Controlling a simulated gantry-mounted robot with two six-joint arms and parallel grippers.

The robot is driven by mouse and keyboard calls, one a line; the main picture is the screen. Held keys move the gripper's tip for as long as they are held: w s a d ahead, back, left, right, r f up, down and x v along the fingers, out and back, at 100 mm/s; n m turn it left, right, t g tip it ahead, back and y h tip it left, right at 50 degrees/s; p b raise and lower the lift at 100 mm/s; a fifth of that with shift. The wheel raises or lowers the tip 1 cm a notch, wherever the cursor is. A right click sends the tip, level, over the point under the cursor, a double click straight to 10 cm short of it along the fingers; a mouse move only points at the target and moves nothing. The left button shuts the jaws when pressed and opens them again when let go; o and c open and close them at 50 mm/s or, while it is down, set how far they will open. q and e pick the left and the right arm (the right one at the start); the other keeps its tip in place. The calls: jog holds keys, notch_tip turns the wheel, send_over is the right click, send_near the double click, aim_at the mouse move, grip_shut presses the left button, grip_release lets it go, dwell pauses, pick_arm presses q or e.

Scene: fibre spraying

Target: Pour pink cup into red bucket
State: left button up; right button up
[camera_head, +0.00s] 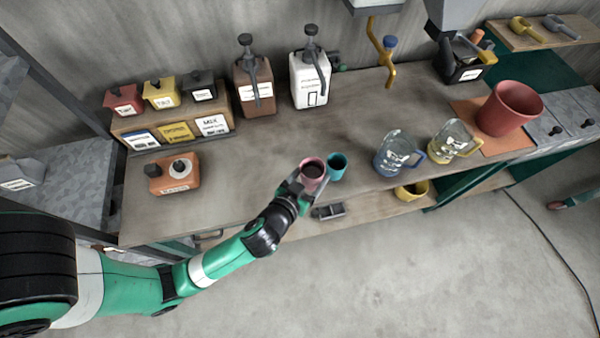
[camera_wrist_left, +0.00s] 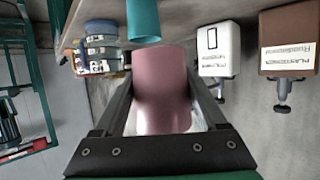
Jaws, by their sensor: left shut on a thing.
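The pink cup (camera_head: 313,168) is near the front edge of the worktable, with dark contents showing inside its rim. My left gripper (camera_head: 303,184) is shut on it. In the left wrist view the pink cup (camera_wrist_left: 162,95) sits between the two fingers of my left gripper (camera_wrist_left: 160,110). The cup looks upright in the head view; whether it touches the table I cannot tell. The red bucket (camera_head: 510,108) stands at the right end of the table, far to the right of the cup. My right gripper is not in view.
A teal cup (camera_head: 337,165) stands just right of the pink cup. A blue-handled jug (camera_head: 396,155) and a yellow-handled jug (camera_head: 452,140) stand between it and the red bucket. Pump bottles (camera_head: 310,80) line the back. The table's middle (camera_head: 270,140) is clear.

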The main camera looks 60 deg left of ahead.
pick_arm(q)
jog(key=shift+w+d+r+p, duration=0.4)
jog(key=shift+w+d+p, duration=0.05)
jog(key=shift+d, duration=0.05)
jog(key=shift+w+d+r, duration=0.1)
jog(key=shift+w+d, duration=0.2)
jog(key=shift+d, duration=0.1)
